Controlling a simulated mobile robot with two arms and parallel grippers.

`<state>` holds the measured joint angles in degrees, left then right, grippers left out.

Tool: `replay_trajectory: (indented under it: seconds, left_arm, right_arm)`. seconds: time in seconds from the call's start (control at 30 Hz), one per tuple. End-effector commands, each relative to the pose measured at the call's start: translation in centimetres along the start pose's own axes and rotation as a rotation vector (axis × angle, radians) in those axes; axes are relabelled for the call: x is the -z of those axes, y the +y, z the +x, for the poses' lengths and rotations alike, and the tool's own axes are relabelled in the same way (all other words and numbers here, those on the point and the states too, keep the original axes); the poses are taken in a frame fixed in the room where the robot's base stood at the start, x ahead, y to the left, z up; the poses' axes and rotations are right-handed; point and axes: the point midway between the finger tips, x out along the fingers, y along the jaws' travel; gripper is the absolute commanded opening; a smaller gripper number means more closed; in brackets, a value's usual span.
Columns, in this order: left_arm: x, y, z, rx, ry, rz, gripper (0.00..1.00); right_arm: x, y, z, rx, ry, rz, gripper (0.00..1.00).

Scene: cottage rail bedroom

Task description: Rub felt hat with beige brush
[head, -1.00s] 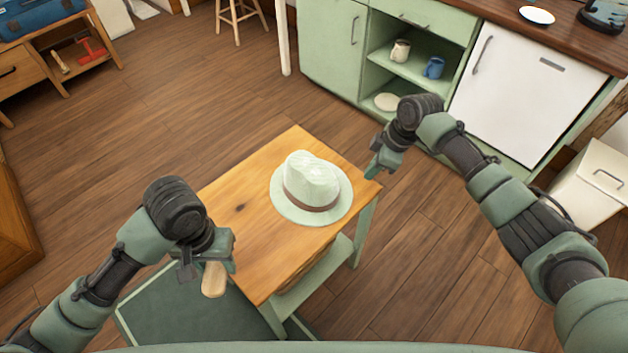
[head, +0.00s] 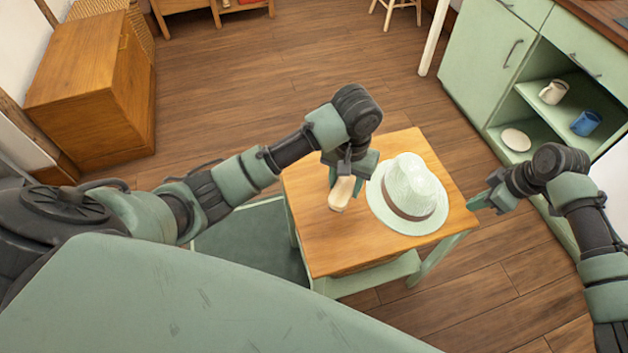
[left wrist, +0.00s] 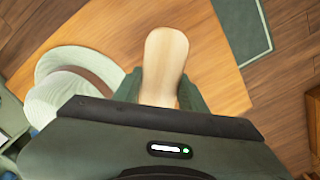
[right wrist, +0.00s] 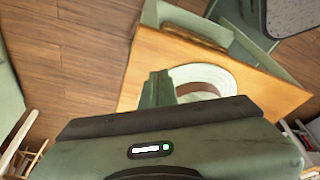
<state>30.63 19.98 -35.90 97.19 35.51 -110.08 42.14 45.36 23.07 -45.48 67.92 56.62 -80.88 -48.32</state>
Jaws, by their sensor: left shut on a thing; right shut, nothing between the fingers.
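The pale felt hat (head: 413,183) with a brown band sits upright on the small wooden table (head: 330,255), toward its right side. It also shows in the left wrist view (left wrist: 88,66) and, partly hidden by my gripper, in the right wrist view (right wrist: 216,75). My left gripper (head: 345,178) is shut on the beige brush (head: 342,194) and holds it over the table, just left of the hat's brim. The brush's pale wooden body shows in the left wrist view (left wrist: 165,58); its bristles are not visible. My right gripper (head: 478,203) is shut and empty at the table's right edge, near the hat.
A green cabinet (head: 490,60) with open shelves stands at the back right, holding a beige mug (head: 553,92), a blue mug (head: 586,123) and a plate (head: 516,139). A wooden chest (head: 95,95) stands at the left. The floor behind the table is clear.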

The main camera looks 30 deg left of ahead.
Motion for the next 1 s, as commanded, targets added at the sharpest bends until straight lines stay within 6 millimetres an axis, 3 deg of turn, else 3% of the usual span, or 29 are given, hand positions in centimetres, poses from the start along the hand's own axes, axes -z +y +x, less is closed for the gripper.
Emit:
replay_trajectory:
  seconds: [0.03, 0.2, 0.4, 0.57, 0.7, 1.0]
  left_arm:
    - [2.3, 1.5, -0.9, -0.003, 0.004, -0.001, 0.09]
    - [8.3, 5.6, -3.8, -0.001, 0.005, 0.012, 0.09]
    - [12.7, 9.4, -7.8, 0.0, 0.004, 0.038, 0.09]
    - [14.2, 11.0, -9.9, 0.001, 0.004, 0.05, 0.09]
    - [14.6, 11.5, -10.4, 0.002, 0.002, 0.055, 0.09]
    - [14.6, 11.5, -7.8, 0.002, 0.0, 0.055, 0.09]
  right_arm:
    - [0.0, 0.0, 0.0, 0.0, 0.0, 0.0, 0.0]
    - [0.0, 0.0, 0.0, 0.0, 0.0, 0.0, 0.0]
    - [0.0, 0.0, 0.0, 0.0, 0.0, 0.0, 0.0]
    - [0.0, 0.0, 0.0, 0.0, 0.0, 0.0, 0.0]
    - [0.0, 0.0, 0.0, 0.0, 0.0, 0.0, 0.0]
    - [0.0, 0.0, 0.0, 0.0, 0.0, 0.0, 0.0]
